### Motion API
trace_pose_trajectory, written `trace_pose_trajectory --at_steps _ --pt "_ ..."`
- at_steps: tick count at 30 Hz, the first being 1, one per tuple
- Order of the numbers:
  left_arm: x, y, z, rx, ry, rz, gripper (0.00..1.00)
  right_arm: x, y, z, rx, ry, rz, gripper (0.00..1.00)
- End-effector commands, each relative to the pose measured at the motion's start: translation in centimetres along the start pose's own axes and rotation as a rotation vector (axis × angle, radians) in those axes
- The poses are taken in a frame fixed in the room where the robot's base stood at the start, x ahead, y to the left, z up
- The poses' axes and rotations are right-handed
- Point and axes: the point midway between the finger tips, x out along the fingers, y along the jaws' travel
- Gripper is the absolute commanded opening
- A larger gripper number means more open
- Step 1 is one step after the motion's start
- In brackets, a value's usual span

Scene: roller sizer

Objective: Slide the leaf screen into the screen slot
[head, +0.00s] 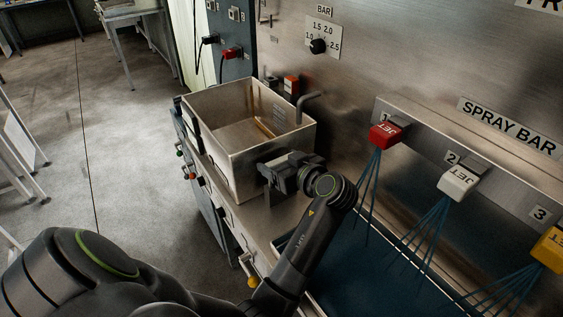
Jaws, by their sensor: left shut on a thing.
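My left gripper (272,177) is at the near right side of a metal tank (242,168), just outside its wall as seen here. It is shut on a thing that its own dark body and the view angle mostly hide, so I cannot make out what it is. A thin brownish strip (264,127) shows inside the tank, near its right wall. I cannot tell whether it is the leaf screen, and I see no clear screen slot. My right gripper is not in view.
A bent pipe (309,103) stands at the tank's back right. Red, white and yellow jet blocks (385,135) with blue sprays line the spray bar on the right, above a dark blue bed (365,270). A pressure dial (318,46) is on the wall. Open floor lies left.

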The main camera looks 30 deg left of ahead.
Motion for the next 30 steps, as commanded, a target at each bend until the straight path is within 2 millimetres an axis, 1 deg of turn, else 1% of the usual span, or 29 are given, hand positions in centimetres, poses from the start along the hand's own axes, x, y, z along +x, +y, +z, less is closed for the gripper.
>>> trace_pose_trajectory --at_steps 30 --pt "0.8 0.1 2.6 0.001 0.0 0.0 0.52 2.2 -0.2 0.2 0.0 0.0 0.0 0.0"
